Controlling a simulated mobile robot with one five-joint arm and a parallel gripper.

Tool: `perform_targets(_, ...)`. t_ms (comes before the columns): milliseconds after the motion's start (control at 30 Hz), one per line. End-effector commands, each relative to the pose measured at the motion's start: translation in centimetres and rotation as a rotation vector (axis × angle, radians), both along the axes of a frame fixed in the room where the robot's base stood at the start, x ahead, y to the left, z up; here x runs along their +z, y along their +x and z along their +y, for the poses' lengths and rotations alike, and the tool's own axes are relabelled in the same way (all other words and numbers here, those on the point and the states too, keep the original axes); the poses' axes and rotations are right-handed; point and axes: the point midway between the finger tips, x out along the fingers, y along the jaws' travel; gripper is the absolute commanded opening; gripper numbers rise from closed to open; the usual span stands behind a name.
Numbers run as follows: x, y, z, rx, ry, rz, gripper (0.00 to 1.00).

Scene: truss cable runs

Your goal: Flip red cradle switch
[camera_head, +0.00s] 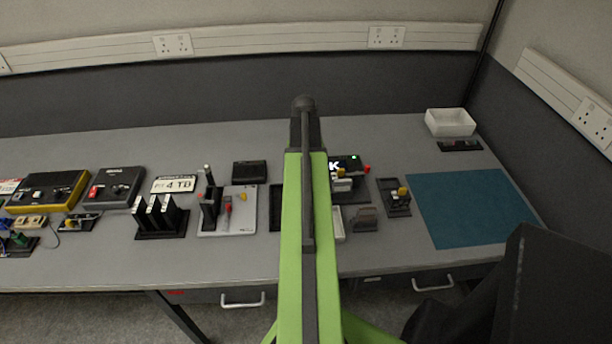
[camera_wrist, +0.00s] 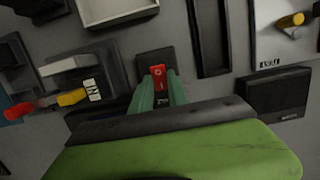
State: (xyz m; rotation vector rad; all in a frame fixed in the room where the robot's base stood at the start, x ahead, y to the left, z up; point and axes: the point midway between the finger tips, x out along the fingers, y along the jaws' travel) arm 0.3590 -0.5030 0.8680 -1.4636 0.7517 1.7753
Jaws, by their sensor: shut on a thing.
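The red cradle switch (camera_wrist: 157,71) is a small red rocker with a round mark, on a dark base plate (camera_wrist: 168,54) in the wrist view. My gripper (camera_wrist: 160,82) has its two green fingers on either side of the switch, closed on it near its lower part. The fingers partly cover the lower part of the switch and its base. In the head view my green arm hides the switch and the gripper tips.
Beside the switch stand a cradle with yellow and red ends (camera_wrist: 70,97), an empty black tray (camera_wrist: 210,40) and a black box (camera_wrist: 272,98). Several devices fill the bench to the left in the head view. A blue mat (camera_head: 472,208) is clear at right.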

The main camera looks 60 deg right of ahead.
Motion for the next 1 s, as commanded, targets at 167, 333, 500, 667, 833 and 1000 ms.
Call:
perform_targets(167,0.0,0.0,0.0,0.0,0.0,0.0,0.37)
perform_targets(333,0.0,0.0,0.0,0.0,-0.001,-0.001,0.42)
perform_targets(500,0.1,0.0,0.0,0.0,-0.001,-0.001,0.42)
perform_targets(667,1.1,0.1,-0.1,0.0,-0.001,-0.001,0.42)
perform_targets(833,4.0,0.4,-0.5,0.0,-0.001,-0.001,0.42)
perform_targets(1000,7.8,0.8,-1.1,0.0,-0.001,-0.001,0.42)
